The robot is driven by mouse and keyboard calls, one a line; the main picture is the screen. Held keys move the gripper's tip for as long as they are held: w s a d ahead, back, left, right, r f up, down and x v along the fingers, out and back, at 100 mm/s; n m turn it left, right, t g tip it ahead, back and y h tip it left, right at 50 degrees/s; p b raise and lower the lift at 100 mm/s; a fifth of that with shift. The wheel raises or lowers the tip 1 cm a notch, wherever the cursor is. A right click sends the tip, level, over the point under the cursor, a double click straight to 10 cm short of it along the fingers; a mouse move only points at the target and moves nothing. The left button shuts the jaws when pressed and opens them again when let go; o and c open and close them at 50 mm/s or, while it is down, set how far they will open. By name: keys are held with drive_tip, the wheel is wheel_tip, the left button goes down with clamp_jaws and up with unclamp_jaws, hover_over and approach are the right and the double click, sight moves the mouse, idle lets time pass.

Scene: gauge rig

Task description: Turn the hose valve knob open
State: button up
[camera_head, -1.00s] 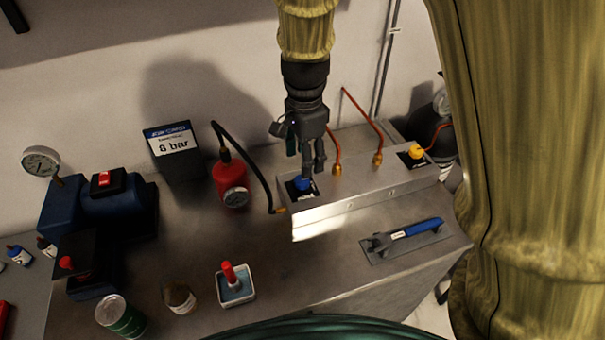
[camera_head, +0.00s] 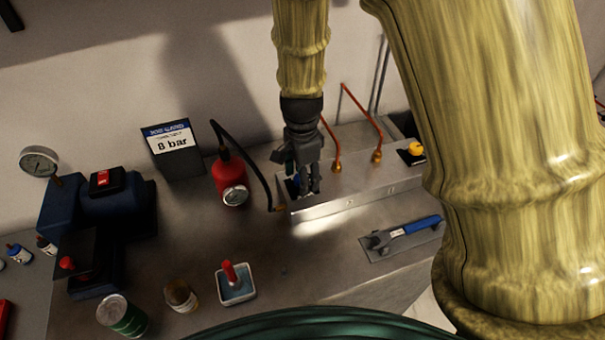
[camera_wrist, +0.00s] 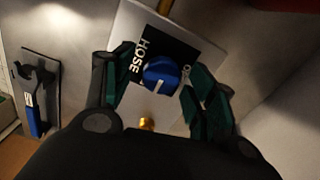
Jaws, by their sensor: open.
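The hose valve knob (camera_wrist: 162,75) is a round blue knob with a white pointer line, on a black label plate (camera_wrist: 185,50) that reads HOSE. In the wrist view it lies between the fingers of my gripper (camera_wrist: 158,85), with a gap visible on the left side. The right finger is close to it; I cannot tell whether they touch. In the head view my open gripper (camera_head: 307,188) points down over the left end of the metal manifold block (camera_head: 352,190) and mostly hides the knob.
A yellow knob (camera_head: 416,148) sits at the block's right end, and copper pipes (camera_head: 337,150) rise behind. A black hose (camera_head: 255,170) runs to a red cylinder with a gauge (camera_head: 229,180). A blue-handled wrench (camera_head: 405,232) lies in front. An 8 bar sign (camera_head: 172,140) stands at the back left.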

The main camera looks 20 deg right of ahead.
drive_tip(key=shift+w+f, duration=0.1)
drive_tip(key=shift+c, duration=0.9)
drive_tip(key=c, duration=0.9)
